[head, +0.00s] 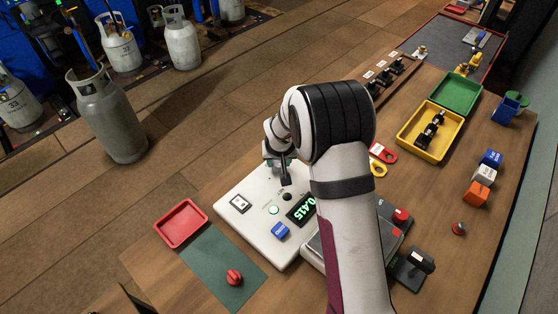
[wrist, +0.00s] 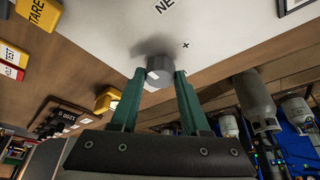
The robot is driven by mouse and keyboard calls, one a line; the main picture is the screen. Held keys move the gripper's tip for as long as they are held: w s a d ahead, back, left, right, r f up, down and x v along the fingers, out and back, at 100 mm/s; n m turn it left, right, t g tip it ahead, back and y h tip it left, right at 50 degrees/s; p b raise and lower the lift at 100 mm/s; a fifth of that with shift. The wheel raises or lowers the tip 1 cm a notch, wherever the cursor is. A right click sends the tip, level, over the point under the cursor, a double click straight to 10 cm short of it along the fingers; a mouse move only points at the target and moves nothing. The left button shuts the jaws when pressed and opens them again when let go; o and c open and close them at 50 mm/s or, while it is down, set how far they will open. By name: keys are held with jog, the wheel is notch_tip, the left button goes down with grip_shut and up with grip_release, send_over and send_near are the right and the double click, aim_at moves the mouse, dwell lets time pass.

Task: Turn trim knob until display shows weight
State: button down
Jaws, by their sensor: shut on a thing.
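A white panel (head: 262,190) lies on the wooden bench and carries a small display (head: 301,209) with green digits that look like 0.415. In the wrist view, a grey faceted knob (wrist: 158,72) stands on the white panel (wrist: 215,35), with a small plus mark at its right. My gripper (wrist: 159,74) has its green fingertips on both sides of this knob and is shut on it. In the head view, my gripper (head: 279,163) is at the panel's far edge; my arm hides the knob and part of the panel.
A red tray (head: 181,223) and a red knob (head: 234,277) on a green mat lie at left. Yellow (head: 405,137) and green (head: 457,92) trays stand right. Gas cylinders (head: 108,118) stand beyond.

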jog(key=shift+n, duration=0.3)
jog(key=n, duration=0.1)
jog(key=n+y, duration=0.1)
jog(key=n, duration=0.1)
jog(key=shift+d+n+g+y, duration=0.2)
jog(key=shift+n+g+y, duration=0.1)
jog(key=n+y, duration=0.1)
jog(key=n, duration=0.1)
jog(key=n+g, duration=0.1)
jog(key=n, duration=0.2)
jog(key=shift+w+d+n+y, duration=0.1)
jog(key=shift+n+y, duration=0.2)
jog(key=shift+y, duration=0.1)
jog(key=n, duration=0.2)
jog(key=n+g+y, duration=0.1)
jog(key=n, duration=0.1)
jog(key=shift+w+g, duration=0.1)
jog(key=shift+g, duration=0.2)
jog(key=shift+w+n+g, duration=0.1)
jog(key=shift+n+g, duration=0.6)
jog(key=shift+n, duration=1.5)
jog(key=shift+d+f+n, duration=0.1)
jog(key=shift+n, duration=0.2)
jog(key=shift+c, duration=1.9)
grip_release()
